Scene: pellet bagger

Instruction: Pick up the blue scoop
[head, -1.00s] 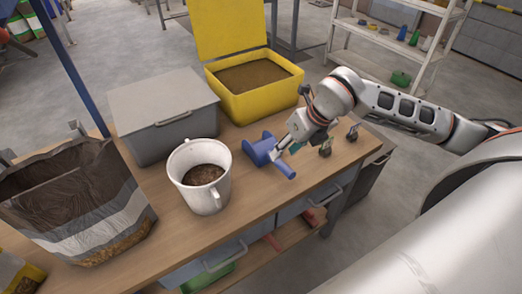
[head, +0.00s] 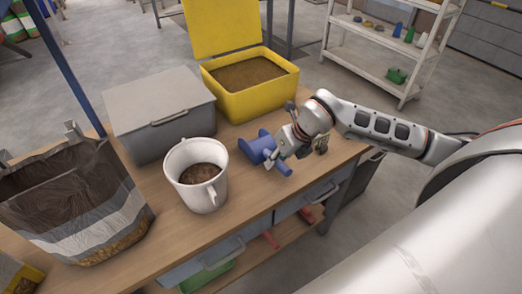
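The blue scoop (head: 261,146) lies on the wooden workbench, between the white cup and the right end. Its handle points toward the front edge. My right gripper (head: 273,158) is down at the scoop, with its fingers at the handle. The fingers hide part of the handle, and its blue end (head: 285,169) shows past them. I cannot tell whether the fingers are closed on the handle. The scoop appears to rest on the bench. My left gripper is not in view.
A white cup (head: 205,190) of pellets stands left of the scoop. A yellow bin (head: 255,102) of pellets and a grey lidded box (head: 160,115) stand behind. An open pellet bag (head: 105,215) is at the left. A small dark item (head: 320,144) sits right of my gripper.

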